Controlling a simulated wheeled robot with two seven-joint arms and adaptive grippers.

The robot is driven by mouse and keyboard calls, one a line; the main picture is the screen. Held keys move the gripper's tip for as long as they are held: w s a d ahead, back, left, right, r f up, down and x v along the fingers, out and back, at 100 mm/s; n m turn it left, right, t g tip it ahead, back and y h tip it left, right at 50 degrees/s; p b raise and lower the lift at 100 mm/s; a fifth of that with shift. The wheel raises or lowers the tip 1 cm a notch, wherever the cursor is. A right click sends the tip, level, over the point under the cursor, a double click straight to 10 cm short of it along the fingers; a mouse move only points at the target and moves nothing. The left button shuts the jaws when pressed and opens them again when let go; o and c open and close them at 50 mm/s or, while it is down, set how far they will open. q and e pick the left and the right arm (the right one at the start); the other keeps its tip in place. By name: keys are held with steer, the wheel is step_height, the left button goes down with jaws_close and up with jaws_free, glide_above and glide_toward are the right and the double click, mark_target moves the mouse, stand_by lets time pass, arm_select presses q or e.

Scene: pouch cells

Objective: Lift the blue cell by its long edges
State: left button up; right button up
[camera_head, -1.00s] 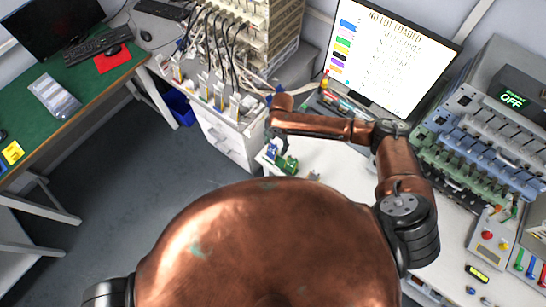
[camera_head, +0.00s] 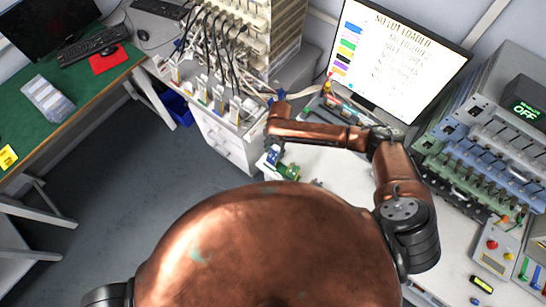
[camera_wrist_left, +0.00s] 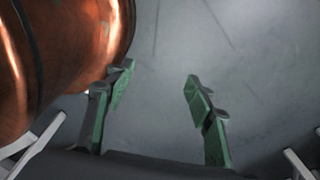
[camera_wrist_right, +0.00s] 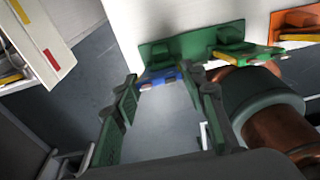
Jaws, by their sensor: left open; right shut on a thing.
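The blue cell (camera_wrist_right: 168,78) lies between the fingertips of my right gripper (camera_wrist_right: 161,76) in the right wrist view, beside a green holder (camera_wrist_right: 190,45). The right fingers stand apart, one on each side of the cell, and are shut on it. In the head view the blue cell (camera_head: 272,156) shows small at the table's left edge, under my right gripper (camera_head: 274,144). I cannot tell whether it is clear of its support. My left gripper (camera_wrist_left: 160,72) is open and empty above the grey floor.
A yellow-green piece (camera_wrist_right: 250,52) and an orange holder (camera_wrist_right: 295,24) sit to the right of the green holder. The white table (camera_head: 335,172) has clear room right of the cell. A monitor (camera_head: 395,55) and a rack (camera_head: 480,150) stand behind and right.

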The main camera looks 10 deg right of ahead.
arm_select(q)
steer(key=w+t, duration=0.1)
steer(key=w, duration=0.6)
arm_select(e)
steer(key=shift+s+d+r, duration=0.15)
steer(key=shift+s+d, duration=0.05)
steer(key=shift+s, duration=0.05)
steer(key=shift+w+r+p, duration=0.25)
steer(key=shift+r+p, duration=0.05)
steer(key=shift+p, duration=0.1)
steer(key=shift+d+r+p, duration=0.2)
steer(key=shift+r+p, duration=0.45)
steer(key=shift+r, duration=0.4)
arm_select(q)
step_height(320, 180, up, 6)
steer(key=s+p, duration=0.3)
steer(key=p, duration=0.1)
steer(key=shift+r, duration=0.15)
arm_select(e)
steer(key=shift+w+d+r, duration=0.15)
steer(key=shift+r, duration=0.5)
steer(key=shift+w+d+r, duration=0.1)
steer(key=shift+d+r, duration=0.1)
steer(key=shift+r, duration=0.4)
steer(key=shift+w+d+r, duration=0.15)
steer(key=shift+r, duration=0.5)
